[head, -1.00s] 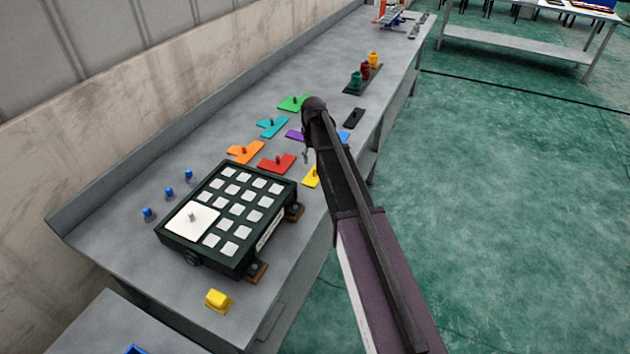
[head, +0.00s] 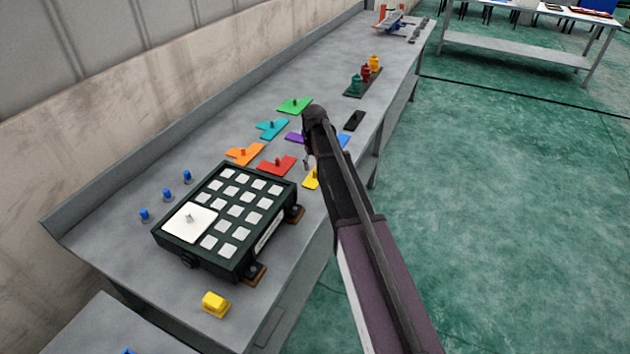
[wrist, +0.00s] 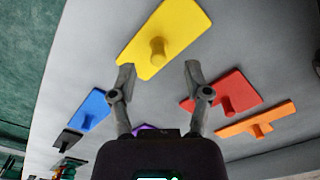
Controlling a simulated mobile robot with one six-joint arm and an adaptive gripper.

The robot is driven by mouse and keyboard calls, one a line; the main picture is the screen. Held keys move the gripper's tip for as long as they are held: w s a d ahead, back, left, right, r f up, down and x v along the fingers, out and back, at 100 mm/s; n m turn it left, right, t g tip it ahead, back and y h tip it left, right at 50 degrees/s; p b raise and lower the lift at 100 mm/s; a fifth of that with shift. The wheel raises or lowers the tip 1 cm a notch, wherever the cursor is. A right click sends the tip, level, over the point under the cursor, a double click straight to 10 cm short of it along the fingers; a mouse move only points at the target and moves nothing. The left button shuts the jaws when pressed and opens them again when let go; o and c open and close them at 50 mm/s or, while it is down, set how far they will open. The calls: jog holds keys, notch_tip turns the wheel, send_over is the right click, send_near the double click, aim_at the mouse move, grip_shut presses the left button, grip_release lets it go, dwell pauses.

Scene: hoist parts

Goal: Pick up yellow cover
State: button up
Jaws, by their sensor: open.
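A flat yellow piece with a round knob lies on the bench near its front edge; it shows in the head view (head: 311,180), partly hidden by my arm. In the wrist view the yellow piece (wrist: 170,30) lies beyond my fingertips, its knob between their lines. My gripper (wrist: 159,68) is open and empty, apart from the piece. In the head view my gripper (head: 308,161) hangs above the bench just behind the yellow piece. A separate yellow block (head: 215,304) sits at the near end of the bench.
A dark box with white squares (head: 238,256) stands left of my gripper. Red (head: 277,166), orange (head: 245,154), teal (head: 272,129), green (head: 295,105), purple (head: 295,137) and blue (wrist: 92,108) knobbed pieces lie around. The bench's front edge is close.

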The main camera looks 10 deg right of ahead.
aim_at(315, 171)
jog(key=shift+d+f+b, duration=0.1)
jog(key=shift+f+b, duration=1.45)
jog(key=shift+f, duration=0.3)
grip_shut()
